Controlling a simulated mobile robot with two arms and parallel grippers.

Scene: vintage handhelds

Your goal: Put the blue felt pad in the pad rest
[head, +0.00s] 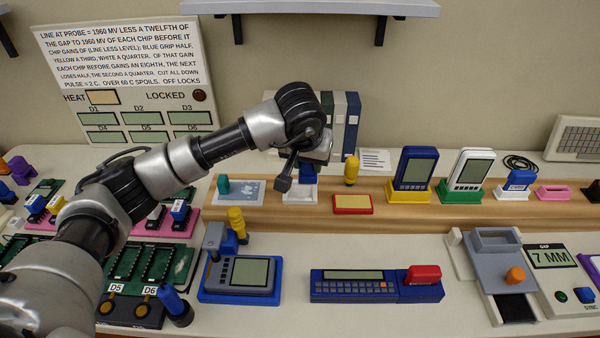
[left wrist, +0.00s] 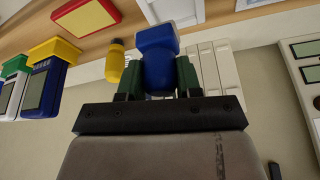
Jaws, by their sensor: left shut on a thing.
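My left gripper (head: 297,178) is shut on a blue block-shaped piece, which looks like the blue felt pad (head: 308,174). The left wrist view shows the pad (left wrist: 156,62) between the two dark fingers, its wider end away from the palm. A shallow white tray (head: 300,198), likely the pad rest, lies on the wooden shelf just below the gripper. The left wrist view shows the tray (left wrist: 172,8) just beyond the pad's far end. I cannot tell whether pad and tray touch. My right gripper is not in view.
A yellow bottle-like piece (head: 351,170) and a red-and-yellow pad (head: 352,204) stand close to the right. A patterned card (head: 240,191) with a teal block lies left. Binders (head: 346,120) stand behind. Handhelds in yellow (head: 408,190) and green (head: 460,190) stands are farther right.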

